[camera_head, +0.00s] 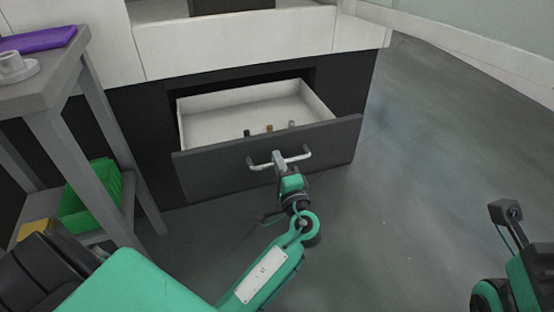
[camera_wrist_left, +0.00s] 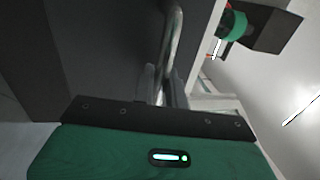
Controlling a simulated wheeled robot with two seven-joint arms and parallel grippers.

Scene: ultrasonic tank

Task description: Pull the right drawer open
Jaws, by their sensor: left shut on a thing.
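The drawer (camera_head: 232,162) has a dark grey front and a pale inside, and it stands well out from the cabinet. Its bar handle (camera_head: 296,157) runs across the front. My left gripper (camera_head: 279,160) is shut on the middle of the handle. In the left wrist view the metal handle (camera_wrist_left: 175,50) runs up from between the fingers (camera_wrist_left: 160,85), beside the dark drawer front. My right arm shows at the right edge, but I cannot make out its gripper.
A grey side table (camera_head: 45,98) stands at left with a purple object (camera_head: 38,39) on top and a green bin (camera_head: 90,196) below. The floor (camera_head: 430,150) at right is clear.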

